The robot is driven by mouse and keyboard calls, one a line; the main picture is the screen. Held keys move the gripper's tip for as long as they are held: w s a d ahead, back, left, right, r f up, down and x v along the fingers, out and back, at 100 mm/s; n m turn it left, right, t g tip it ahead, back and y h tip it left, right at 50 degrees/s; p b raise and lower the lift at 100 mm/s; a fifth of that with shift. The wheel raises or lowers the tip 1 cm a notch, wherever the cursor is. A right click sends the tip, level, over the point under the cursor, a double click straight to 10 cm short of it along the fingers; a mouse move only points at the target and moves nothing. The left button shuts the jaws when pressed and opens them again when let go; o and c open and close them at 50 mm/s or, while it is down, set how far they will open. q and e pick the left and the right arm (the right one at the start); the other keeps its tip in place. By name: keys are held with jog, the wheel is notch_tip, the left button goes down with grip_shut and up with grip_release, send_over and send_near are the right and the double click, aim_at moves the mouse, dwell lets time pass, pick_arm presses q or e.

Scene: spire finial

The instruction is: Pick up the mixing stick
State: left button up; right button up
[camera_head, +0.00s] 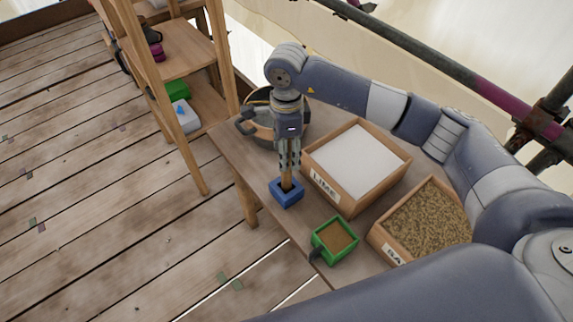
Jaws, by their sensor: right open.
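The mixing stick (286,179) is a light wooden stick standing upright in a small blue holder (286,195) at the table's left edge. My right gripper (288,168) points straight down over the stick. Its fingers are open and around the stick's upper part, which they partly hide. I cannot tell whether they touch it. My left gripper is not in view.
A dark bucket (263,128) stands behind the gripper. A wooden box of white powder labelled LIME (326,187) is to the right. A wooden shelf (187,52) stands at the upper left.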

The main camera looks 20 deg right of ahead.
grip_shut()
jog(key=shift+r, duration=0.1)
